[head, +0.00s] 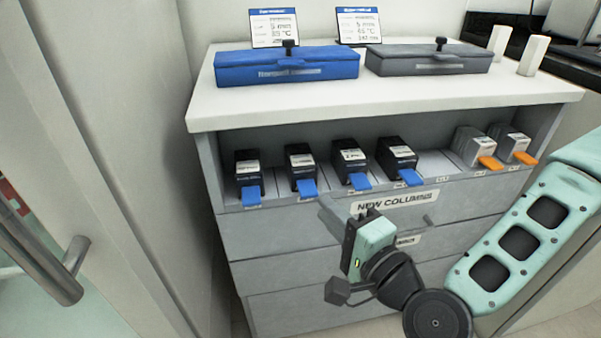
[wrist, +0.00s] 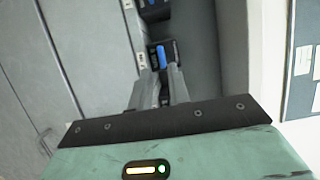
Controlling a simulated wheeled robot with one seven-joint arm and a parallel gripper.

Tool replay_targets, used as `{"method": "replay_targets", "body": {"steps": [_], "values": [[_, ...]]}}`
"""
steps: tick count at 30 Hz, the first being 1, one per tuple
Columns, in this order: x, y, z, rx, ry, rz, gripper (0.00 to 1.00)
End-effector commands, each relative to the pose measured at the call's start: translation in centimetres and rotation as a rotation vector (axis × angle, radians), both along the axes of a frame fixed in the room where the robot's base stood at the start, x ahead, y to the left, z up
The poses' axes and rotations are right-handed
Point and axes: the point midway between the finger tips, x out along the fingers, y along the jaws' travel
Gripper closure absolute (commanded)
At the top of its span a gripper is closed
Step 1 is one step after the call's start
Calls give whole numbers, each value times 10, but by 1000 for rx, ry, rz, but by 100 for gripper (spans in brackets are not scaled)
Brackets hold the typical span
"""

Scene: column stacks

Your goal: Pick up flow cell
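No object in view is labelled as a flow cell. Several black cartridge-like boxes with blue tabs stand in a row on the open shelf; they include a far-left box (head: 248,172), a second box (head: 300,165), a third box (head: 350,165) and a fourth box (head: 396,158). Two pale boxes with orange tabs (head: 475,147) stand right of them. My gripper (head: 335,212) is in front of the cabinet, below the shelf row. In the wrist view my gripper (wrist: 164,75) shows a gap between its fingers, with a blue tab (wrist: 161,57) beyond the tips; contact is not visible.
On the white cabinet top (head: 340,103) are a blue case (head: 285,68), a grey case (head: 430,60), two white blocks (head: 534,54) and two sign cards (head: 273,27). Drawers lie below the shelf, one labelled NEW COLUMNS (head: 393,202). A door handle (head: 50,270) is at the left.

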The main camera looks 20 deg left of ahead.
Motion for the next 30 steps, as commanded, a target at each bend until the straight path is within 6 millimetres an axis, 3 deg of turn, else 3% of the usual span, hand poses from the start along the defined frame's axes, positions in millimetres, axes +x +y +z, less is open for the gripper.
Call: {"method": "replay_targets", "body": {"steps": [15, 24, 26, 30], "values": [[34, 43, 2, 2, -1, 0, 82], [37, 46, 3, 0, 0, 1, 82], [37, 46, 3, 0, 0, 1, 98], [37, 47, 4, 2, -1, 1, 100]]}}
